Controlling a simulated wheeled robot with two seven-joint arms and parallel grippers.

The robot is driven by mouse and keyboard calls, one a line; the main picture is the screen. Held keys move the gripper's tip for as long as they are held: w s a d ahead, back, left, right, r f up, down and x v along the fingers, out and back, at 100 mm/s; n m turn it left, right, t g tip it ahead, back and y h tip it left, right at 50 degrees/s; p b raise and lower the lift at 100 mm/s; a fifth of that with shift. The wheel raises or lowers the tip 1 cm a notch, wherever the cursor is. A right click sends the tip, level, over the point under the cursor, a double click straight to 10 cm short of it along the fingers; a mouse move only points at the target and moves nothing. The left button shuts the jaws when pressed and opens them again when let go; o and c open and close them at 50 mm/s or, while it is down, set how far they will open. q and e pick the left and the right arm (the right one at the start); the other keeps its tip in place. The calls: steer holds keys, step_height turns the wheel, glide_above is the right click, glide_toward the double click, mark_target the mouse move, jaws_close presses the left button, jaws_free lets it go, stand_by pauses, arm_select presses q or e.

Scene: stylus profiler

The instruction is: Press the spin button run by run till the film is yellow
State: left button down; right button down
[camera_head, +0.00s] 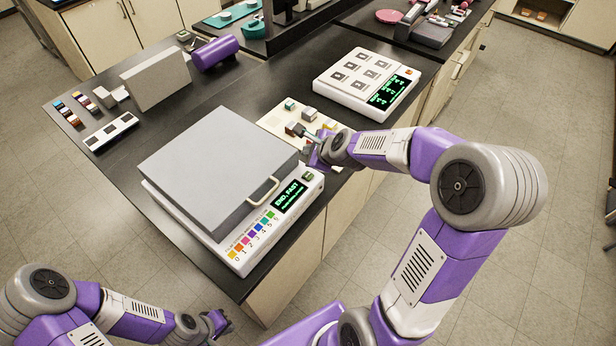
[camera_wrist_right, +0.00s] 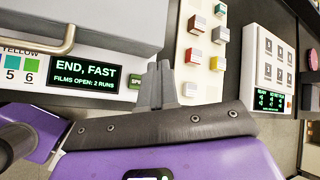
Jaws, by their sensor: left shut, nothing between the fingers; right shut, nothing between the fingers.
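The spin machine (camera_head: 160,195) is a white box with its grey lid (camera_head: 215,160) down; no film is visible. Its display (camera_wrist_right: 86,77) reads "END, FAST" and "FILMS OPEN: 2 RUNS" in the right wrist view. A green button (camera_wrist_right: 135,81) sits right of the display; it also shows in the head view (camera_head: 309,176). A numbered colour scale (camera_head: 252,235) runs along the front panel. My right gripper (camera_wrist_right: 160,84) is shut and empty, just right of the green button, beyond the machine's right side. My left gripper (camera_head: 222,322) is shut and empty, low in front of the bench.
A cream board (camera_head: 271,122) with several coloured buttons or blocks lies behind my right gripper. A white device (camera_head: 337,92) with patterned tiles and a display stands farther right.

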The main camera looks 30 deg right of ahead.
mark_target(309, 178)
step_height(309, 178, down, 8)
steer(key=b, duration=0.6)
steer(key=shift+w+r+b, duration=0.1)
steer(key=shift+r+b, duration=0.15)
steer(key=shift+b, duration=0.15)
stand_by(1.3)
steer(key=shift+f+b, duration=0.4)
steer(key=shift+f+b, duration=0.35)
stand_by(0.5)
steer(key=shift+r, duration=0.1)
stand_by(0.3)
steer(key=shift+r+p, duration=0.65)
steer(key=shift+p, duration=0.15)
step_height(309, 178, up, 5)
steer(key=p, duration=0.5)
steer(key=shift+r, duration=0.1)
